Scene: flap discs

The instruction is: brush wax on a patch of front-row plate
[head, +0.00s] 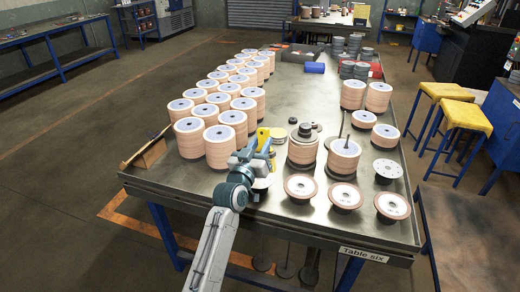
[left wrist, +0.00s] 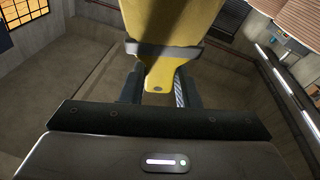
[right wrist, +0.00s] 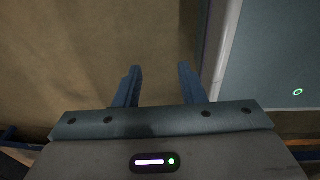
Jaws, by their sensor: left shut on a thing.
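My left gripper (head: 258,158) is at the near edge of the table, just left of the front-row plates. It is shut on a yellow tool with a dark band (left wrist: 172,30), likely the brush; its working end is out of the left wrist view. In the head view a yellow piece (head: 263,138) shows just beyond the gripper. Front-row plates, round with pale centres and brown rims, sit at the near right: left plate (head: 300,187), middle plate (head: 342,194), right plate (head: 392,206). My right gripper (right wrist: 160,85) is open and empty, outside the head view.
Tall stacks of discs (head: 218,146) fill the table's left side. Disc stacks with upright rods (head: 344,158) stand behind the front plates. A grey-white disc (head: 387,168) lies at right. A cardboard piece (head: 148,153) is at the left edge. The table's middle (head: 300,95) is fairly clear.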

